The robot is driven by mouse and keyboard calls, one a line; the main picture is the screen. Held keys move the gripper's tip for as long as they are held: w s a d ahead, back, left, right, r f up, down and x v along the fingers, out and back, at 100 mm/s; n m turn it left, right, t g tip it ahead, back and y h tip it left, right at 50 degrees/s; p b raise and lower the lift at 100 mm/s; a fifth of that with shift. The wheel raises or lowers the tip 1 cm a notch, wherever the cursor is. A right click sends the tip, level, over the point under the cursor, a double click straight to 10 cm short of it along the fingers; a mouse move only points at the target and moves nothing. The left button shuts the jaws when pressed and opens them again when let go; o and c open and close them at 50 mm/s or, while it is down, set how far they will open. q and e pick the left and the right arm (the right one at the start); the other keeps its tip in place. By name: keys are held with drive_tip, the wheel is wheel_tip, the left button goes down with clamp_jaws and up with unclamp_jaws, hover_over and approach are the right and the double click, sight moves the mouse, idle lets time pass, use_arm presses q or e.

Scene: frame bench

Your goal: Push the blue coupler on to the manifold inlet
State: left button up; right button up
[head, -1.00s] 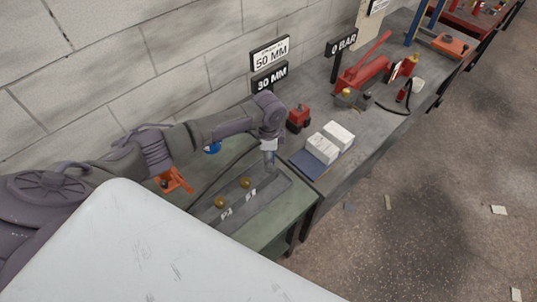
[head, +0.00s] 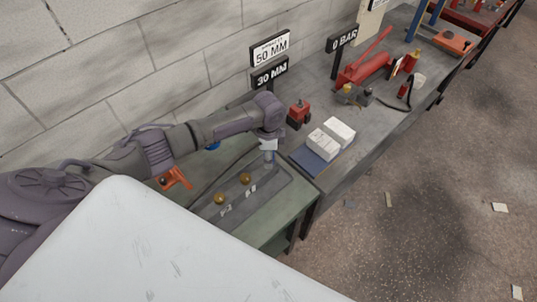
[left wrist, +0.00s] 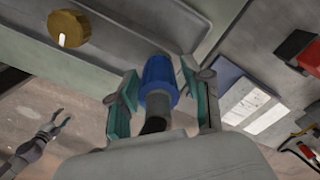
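The blue coupler (left wrist: 158,78) is between the fingers of my left gripper (left wrist: 160,92) in the left wrist view, with a dark hose end below it. In the head view my left gripper (head: 268,157) points down at the far right part of the grey manifold (head: 268,189), which carries two brass knobs and white labels. The coupler's front end is near the manifold's edge in the wrist view; the inlet is not clearly visible, so I cannot tell whether they touch. A claw-like gripper, apparently my right one (left wrist: 62,122), shows open over the floor.
An orange tool (head: 174,178) and a blue round part (head: 214,146) lie behind the manifold. To the right are a red block (head: 298,113), white boxes on a blue book (head: 310,162), and a red pump (head: 365,70). Signs read 50 MM, 30 MM and 0 BAR.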

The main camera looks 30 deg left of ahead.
use_arm(q)
drive_tip(key=shift+o, duration=0.5)
wheel_tip(320, 180, up, 12)
drive_tip(key=shift+r, duration=0.1)
drive_tip(key=shift+s+d, duration=0.1)
drive_tip(key=shift+s, duration=0.05)
idle(0.6)
